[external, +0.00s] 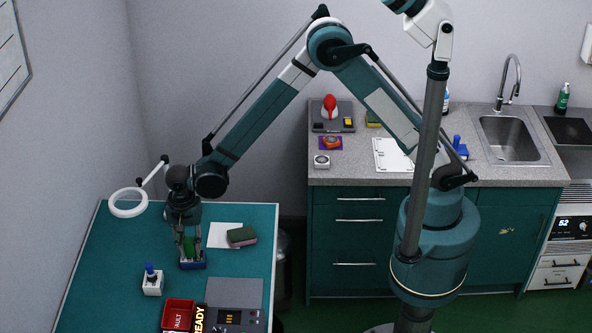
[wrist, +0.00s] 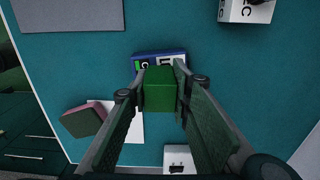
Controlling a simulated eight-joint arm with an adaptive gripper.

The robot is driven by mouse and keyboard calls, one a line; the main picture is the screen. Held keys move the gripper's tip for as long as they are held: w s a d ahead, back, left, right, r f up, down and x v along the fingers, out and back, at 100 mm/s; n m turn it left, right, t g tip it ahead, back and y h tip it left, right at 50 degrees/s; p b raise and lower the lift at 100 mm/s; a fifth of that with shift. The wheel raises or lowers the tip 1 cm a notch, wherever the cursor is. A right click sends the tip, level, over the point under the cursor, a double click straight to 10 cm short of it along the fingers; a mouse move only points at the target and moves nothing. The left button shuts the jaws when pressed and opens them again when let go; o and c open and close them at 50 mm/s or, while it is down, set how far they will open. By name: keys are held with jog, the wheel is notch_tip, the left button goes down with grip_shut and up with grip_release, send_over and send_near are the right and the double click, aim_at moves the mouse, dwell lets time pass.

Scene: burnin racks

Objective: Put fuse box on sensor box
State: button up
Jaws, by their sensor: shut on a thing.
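My gripper (wrist: 158,95) is shut on a green box (wrist: 160,88), with a finger on either side of it. In the external view the green box (external: 189,246) hangs low between the fingers. A blue box (external: 193,265) with white on its face stands directly below it on the teal table. In the wrist view the blue box (wrist: 148,57) shows partly behind the green box, with cut-off lettering on a white label. I cannot tell whether the two touch. No readable label shows which box is the fuse box or the sensor box.
A white box with a blue knob (external: 152,284) stands front left of the blue box. A sponge (external: 242,236) lies on white paper (external: 219,242) to the right. A red tray (external: 178,313) and a grey panel (external: 238,292) are in front. A magnifier (external: 128,203) stands at the left.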

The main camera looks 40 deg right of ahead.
aim_at(189, 240)
jog(key=shift+f, duration=0.5)
jog(key=shift+f, duration=0.15)
jog(key=o, duration=0.9)
jog(key=shift+r, duration=6.15)
